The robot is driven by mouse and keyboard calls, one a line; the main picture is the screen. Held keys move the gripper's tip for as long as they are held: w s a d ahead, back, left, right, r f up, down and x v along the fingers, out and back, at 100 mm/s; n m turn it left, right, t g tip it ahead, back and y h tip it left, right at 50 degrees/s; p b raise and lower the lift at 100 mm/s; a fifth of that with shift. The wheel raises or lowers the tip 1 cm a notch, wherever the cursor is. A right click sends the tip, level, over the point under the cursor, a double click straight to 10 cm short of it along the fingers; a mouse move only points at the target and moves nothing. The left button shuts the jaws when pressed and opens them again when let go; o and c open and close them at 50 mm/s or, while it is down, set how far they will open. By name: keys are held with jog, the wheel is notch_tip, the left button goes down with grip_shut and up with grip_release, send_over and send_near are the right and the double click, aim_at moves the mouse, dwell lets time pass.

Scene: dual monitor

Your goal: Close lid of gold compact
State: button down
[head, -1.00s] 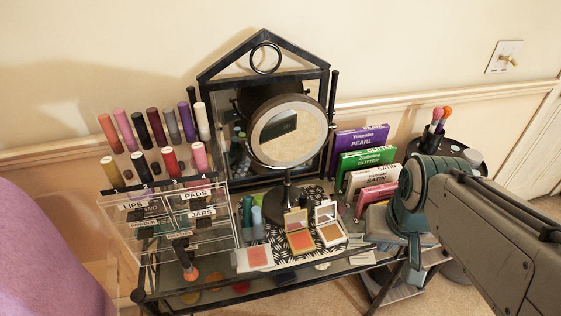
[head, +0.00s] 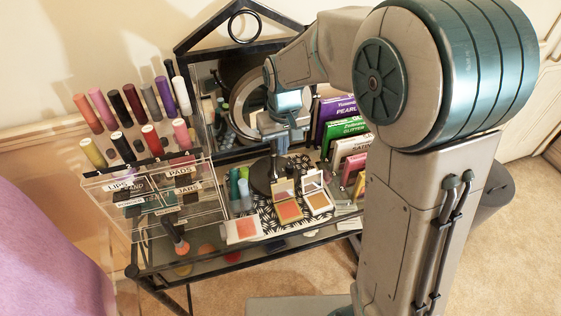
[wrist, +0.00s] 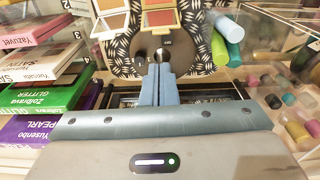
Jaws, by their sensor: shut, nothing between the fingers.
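The gold compact (head: 289,209) stands open on the black-and-white patterned mat (head: 250,207), its lid raised at the back and its pan orange-pink. In the wrist view the gold compact (wrist: 158,17) is at the top edge, partly cut off. My gripper (head: 279,141) is in front of the round mirror, above and behind the compact, and not touching it. In the wrist view my gripper (wrist: 160,67) has its two blue-grey fingers together and empty, over the mirror's dark round base.
An open white compact (head: 317,200) stands right beside the gold one. A pale palette (head: 243,229) lies left. Bottles (head: 240,190) stand behind left. The round mirror (head: 245,110) rises close behind my gripper. Boxes (head: 345,130) stand right, a clear organizer (head: 150,200) left.

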send_over(283, 189)
jog(key=w, duration=0.3)
jog(key=f, duration=1)
jog(key=shift+s+a, duration=0.15)
jog(key=shift+a, duration=0.25)
jog(key=shift+d+f+b, duration=0.1)
jog(key=shift+f+b, duration=0.05)
jog(key=shift+b, duration=0.15)
jog(key=shift+s+t+b, duration=0.3)
jog(key=shift+t+b, duration=0.05)
jog(key=shift+t, duration=0.05)
